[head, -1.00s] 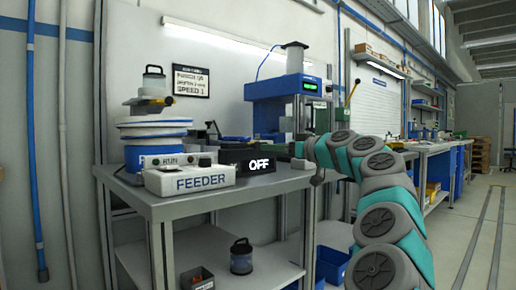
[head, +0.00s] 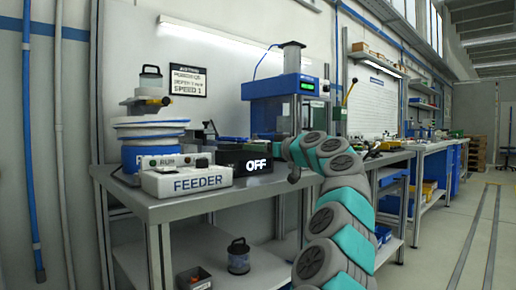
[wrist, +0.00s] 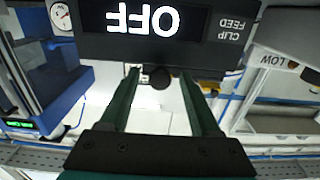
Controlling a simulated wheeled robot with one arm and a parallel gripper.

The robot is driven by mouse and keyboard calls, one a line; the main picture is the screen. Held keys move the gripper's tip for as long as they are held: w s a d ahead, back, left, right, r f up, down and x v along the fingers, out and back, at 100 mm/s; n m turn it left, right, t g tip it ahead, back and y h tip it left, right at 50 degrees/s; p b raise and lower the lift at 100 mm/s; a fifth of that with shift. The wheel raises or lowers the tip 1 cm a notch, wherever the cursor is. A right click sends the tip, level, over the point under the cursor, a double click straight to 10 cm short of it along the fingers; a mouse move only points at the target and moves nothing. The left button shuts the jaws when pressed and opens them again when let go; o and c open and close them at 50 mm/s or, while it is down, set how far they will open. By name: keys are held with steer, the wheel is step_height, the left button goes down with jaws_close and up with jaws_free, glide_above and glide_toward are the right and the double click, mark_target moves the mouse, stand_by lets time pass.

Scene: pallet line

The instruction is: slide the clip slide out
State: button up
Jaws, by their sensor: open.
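The black clip feed box (head: 240,158) sits on the bench beside the feeder box, its display reading OFF. In the wrist view, which is upside down, the box (wrist: 95,45) fills the top, with the words CLIP FEED on its face. A round dark knob (wrist: 160,78) stands out at its edge, with a small light-coloured part beside it; I take the knob to belong to the clip slide. My gripper (wrist: 161,74) is open, with its two green fingers either side of the knob. I cannot tell whether they touch it. The head view does not show the fingers clearly.
The white FEEDER box (head: 187,181) and a stack of reels (head: 148,135) stand on the left of the bench (head: 165,208). A blue press (head: 284,100) stands behind. The floor at right is clear.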

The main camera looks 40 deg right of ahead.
steer(key=shift+c, duration=0.2)
jaws_close()
stand_by(1.1)
